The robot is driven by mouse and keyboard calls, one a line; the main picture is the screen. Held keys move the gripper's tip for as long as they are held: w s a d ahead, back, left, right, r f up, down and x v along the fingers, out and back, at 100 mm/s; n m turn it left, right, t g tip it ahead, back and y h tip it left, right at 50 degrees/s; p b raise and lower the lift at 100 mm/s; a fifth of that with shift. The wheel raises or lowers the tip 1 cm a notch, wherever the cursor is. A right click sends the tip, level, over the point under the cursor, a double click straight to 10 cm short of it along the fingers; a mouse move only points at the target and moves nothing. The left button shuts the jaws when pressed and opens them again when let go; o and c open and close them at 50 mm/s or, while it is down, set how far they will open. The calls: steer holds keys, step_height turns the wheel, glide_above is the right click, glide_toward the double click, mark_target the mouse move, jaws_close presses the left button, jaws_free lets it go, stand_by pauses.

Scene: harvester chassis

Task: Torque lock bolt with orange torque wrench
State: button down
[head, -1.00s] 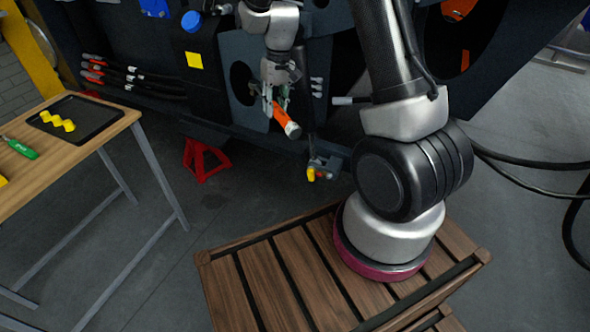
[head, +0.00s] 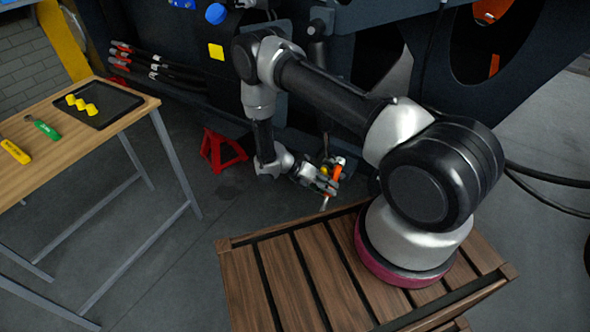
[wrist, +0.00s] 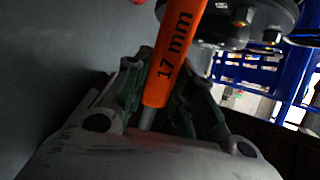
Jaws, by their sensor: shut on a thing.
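My gripper (head: 325,184) is low in front of the dark chassis, just beyond the wooden slatted platform. It is shut on the orange torque wrench (head: 336,173). In the wrist view the wrench (wrist: 175,55) stands between the green finger pads, with "17 mm" on its orange handle and a grey shaft below. A dark round part with bolt-like heads (wrist: 235,22) shows beyond the wrench at the top. I cannot tell whether one of these is the lock bolt, or whether the wrench touches any of them.
A wooden workbench (head: 100,131) at left bears a black tray (head: 120,98), a green-handled tool (head: 43,128) and a yellow-handled tool (head: 14,151). A red jack stand (head: 218,150) stands on the floor left of my gripper. The floor between bench and platform is clear.

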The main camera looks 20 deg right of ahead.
steer(key=w+a+n+t+h, duration=0.4)
steer(key=w+a+n+t, duration=0.4)
steer(key=w+n+t, duration=0.4)
steer(key=n+t, duration=0.1)
steer(key=t, duration=0.4)
steer(key=shift+w+a+n, duration=0.15)
steer(key=shift+w+n, duration=0.25)
steer(key=shift+r, duration=0.15)
steer(key=shift+a, duration=0.1)
steer(key=shift+x, duration=2.4)
